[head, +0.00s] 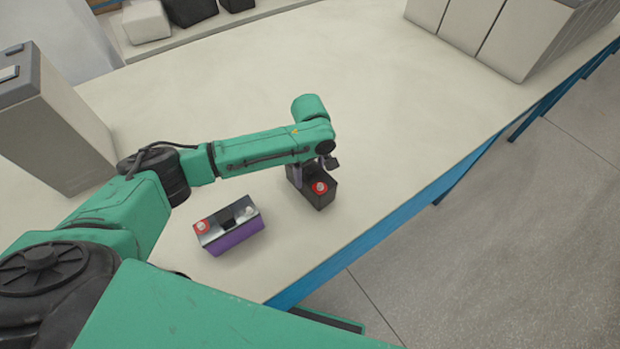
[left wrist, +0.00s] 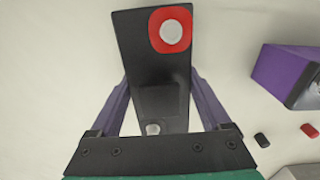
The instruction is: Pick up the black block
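The black block (head: 322,193) is a dark battery-like box with a red ring around a pale round terminal on its top. It stands on the pale table near the front edge. My left gripper (head: 308,178) is over it, partly hidden by my arm. In the left wrist view, the black block (left wrist: 160,65) lies between the two purple fingers of my left gripper (left wrist: 159,82), one finger along each side. The fingertips meet the block's outline, but I cannot tell whether they press on it. My right gripper is not in view.
A purple battery (head: 236,240) with a grey top stands left of the block; it also shows in the left wrist view (left wrist: 275,75). Large beige boxes stand at the left (head: 60,130) and back right (head: 510,40). The table's middle is clear. Its blue front edge (head: 380,228) is near.

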